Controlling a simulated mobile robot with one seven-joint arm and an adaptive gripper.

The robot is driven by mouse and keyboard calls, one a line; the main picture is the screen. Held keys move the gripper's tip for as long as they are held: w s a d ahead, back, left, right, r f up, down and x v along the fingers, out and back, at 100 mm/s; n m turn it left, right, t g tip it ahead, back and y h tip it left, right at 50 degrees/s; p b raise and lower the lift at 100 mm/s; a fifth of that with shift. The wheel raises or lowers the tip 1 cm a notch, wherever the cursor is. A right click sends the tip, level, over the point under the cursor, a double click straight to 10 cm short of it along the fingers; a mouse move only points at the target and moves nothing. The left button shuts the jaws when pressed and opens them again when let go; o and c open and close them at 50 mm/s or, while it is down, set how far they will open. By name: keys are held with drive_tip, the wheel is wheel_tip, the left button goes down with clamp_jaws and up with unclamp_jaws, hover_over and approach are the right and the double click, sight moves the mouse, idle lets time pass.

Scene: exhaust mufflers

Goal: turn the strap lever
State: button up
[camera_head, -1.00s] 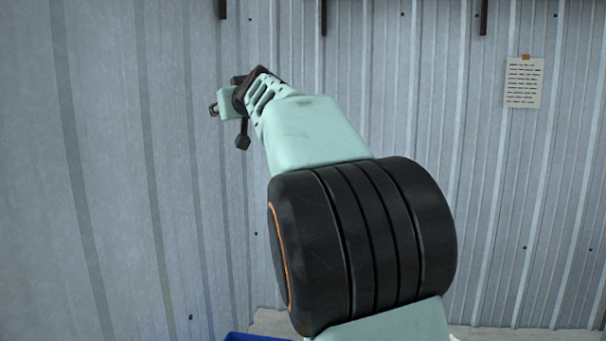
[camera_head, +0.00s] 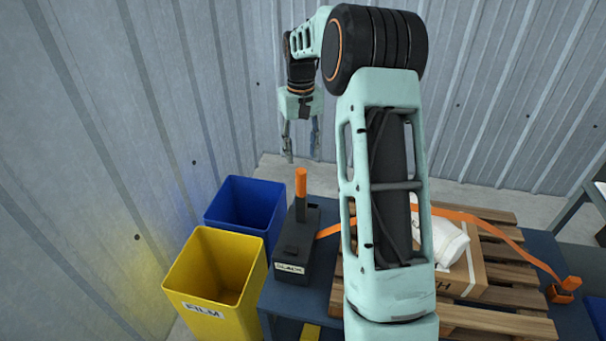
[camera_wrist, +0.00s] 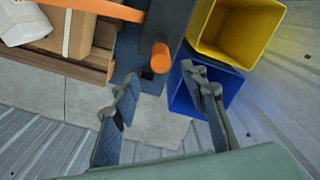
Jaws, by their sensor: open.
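The strap lever (camera_head: 301,188) is an orange upright handle on a dark box with a white label (camera_head: 293,252). An orange strap (camera_head: 329,230) runs from the box toward the pallet. In the wrist view the lever (camera_wrist: 161,56) shows nearly end-on, beyond the fingertips and between them in the picture. My gripper (camera_head: 301,155) is open and points down, behind and above the lever in the head view, apart from it. In the wrist view my gripper (camera_wrist: 160,85) has two spread fingers with nothing between them.
A blue bin (camera_head: 246,205) and a yellow bin (camera_head: 215,272) labelled FILM stand left of the box. A wooden pallet (camera_head: 500,322) with a cardboard carton (camera_head: 470,278) and a white wrapped item (camera_head: 449,240) lies to the right. A strap end fitting (camera_head: 564,289) sits at the far right.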

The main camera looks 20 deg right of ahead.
sight(301, 177)
wheel_tip(301, 177, down, 10)
drive_tip(key=shift+r, duration=0.1)
idle(0.4)
clamp_jaws()
